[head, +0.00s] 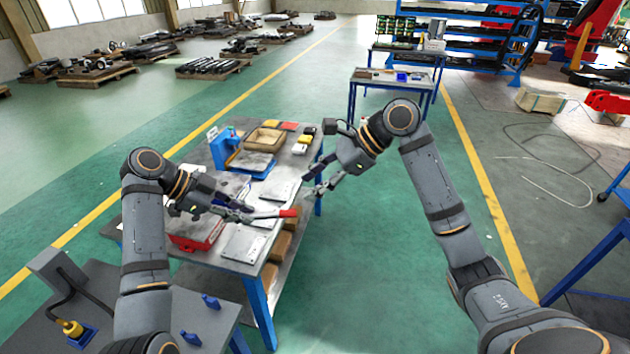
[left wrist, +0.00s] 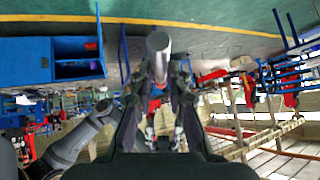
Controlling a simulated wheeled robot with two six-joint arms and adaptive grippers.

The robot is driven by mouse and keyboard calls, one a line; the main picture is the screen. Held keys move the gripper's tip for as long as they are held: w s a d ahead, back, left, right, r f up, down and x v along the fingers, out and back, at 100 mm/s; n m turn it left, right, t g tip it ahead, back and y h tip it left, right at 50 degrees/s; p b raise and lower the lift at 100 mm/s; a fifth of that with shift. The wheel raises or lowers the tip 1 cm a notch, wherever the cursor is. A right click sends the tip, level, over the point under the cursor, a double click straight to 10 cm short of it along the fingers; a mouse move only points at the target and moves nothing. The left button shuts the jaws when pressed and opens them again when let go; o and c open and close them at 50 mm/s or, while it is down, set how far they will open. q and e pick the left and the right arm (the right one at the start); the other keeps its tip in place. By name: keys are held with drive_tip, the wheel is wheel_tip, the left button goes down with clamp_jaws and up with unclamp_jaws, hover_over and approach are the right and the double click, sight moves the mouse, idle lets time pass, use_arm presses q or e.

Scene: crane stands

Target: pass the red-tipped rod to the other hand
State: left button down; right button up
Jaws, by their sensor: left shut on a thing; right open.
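The red-tipped rod (head: 270,214) is held by my left gripper (head: 246,212) over the worktable. Its red tip points right, toward the table's right edge. In the left wrist view, the rod's round silver end (left wrist: 158,44) shows between the fingers of my left gripper (left wrist: 157,85). My right gripper (head: 311,184) is open and empty, above and to the right of the red tip, apart from it. Part of the rod is hidden by the left fingers.
The worktable (head: 238,262) carries a red box (head: 196,234), a blue stand (head: 226,148), a tan tray (head: 266,138) and light plates. Brown blocks sit on its lower shelf. The green floor right of the table is clear.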

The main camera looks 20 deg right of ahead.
sight(278, 212)
drive_tip(key=x, duration=1.1)
drive_tip(key=shift+s+a+f, duration=0.1)
drive_tip(key=shift+a+f, duration=0.05)
drive_tip(key=shift+a, duration=0.25)
clamp_jaws()
use_arm(q)
drive_tip(key=c, duration=1.2)
unclamp_jaws()
